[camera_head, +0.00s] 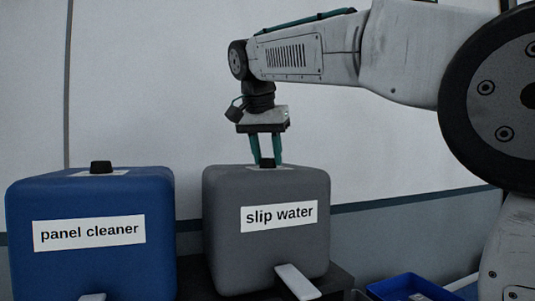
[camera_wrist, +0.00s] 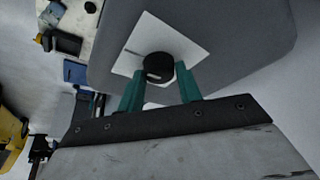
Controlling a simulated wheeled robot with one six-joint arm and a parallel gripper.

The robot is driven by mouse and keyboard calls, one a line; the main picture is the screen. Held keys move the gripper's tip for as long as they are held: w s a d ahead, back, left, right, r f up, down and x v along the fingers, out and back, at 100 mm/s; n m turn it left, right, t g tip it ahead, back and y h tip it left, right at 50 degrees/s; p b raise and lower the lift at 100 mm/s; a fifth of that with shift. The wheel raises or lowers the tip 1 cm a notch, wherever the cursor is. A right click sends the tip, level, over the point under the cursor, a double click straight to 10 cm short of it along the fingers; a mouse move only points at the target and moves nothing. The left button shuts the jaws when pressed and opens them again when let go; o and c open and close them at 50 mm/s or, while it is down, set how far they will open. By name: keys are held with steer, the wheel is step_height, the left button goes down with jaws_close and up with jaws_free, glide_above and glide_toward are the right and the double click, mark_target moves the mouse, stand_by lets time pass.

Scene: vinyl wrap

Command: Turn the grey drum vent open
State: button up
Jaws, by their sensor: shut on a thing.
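The grey drum (camera_head: 230,225) labelled "slip water" stands to the right of the blue drum in the head view. Its black round vent cap (camera_head: 267,163) sits on a pale square patch on the drum top. My gripper (camera_head: 266,158) points straight down from above, with its green fingers at the vent. In the wrist view, the vent (camera_wrist: 158,66) lies at the fingertips of my gripper (camera_wrist: 160,80), which is shut on it. The drum's grey top (camera_wrist: 235,40) shows around the patch. How far the vent is turned cannot be told.
A blue drum (camera_head: 90,260) labelled "panel cleaner", with its own black cap (camera_head: 101,167), stands close on the left. A blue tray (camera_head: 412,288) lies low at the right.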

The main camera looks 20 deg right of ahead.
steer(key=shift+m, duration=0.4)
steer(key=o, duration=1)
steer(key=shift+r, duration=0.1)
steer(key=v, duration=0.7)
steer(key=shift+a+r, duration=0.2)
steer(key=shift+a, duration=0.05)
